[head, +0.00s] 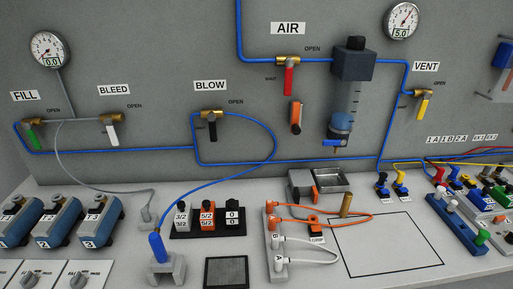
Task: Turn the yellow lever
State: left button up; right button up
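The yellow lever (423,106) is on the valve under the VENT sign (426,67), at the right of the grey wall panel. It hangs down from a brass valve body (417,93), tilted slightly. A small OPEN label (439,83) is printed up and right of it. A blue pipe (406,76) runs down beside this valve on its left. Neither of my grippers is in view, and nothing covers the lever.
Other levers are red (288,80) at AIR, black (212,130) at BLOW, white (113,133) at BLEED and green (34,135) at FILL. A filter unit (352,65) stands out left of the yellow lever. Below, the bench holds fittings, hoses and an empty outlined square (390,250).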

aim_at(425, 95)
jog(key=z, duration=1.3)
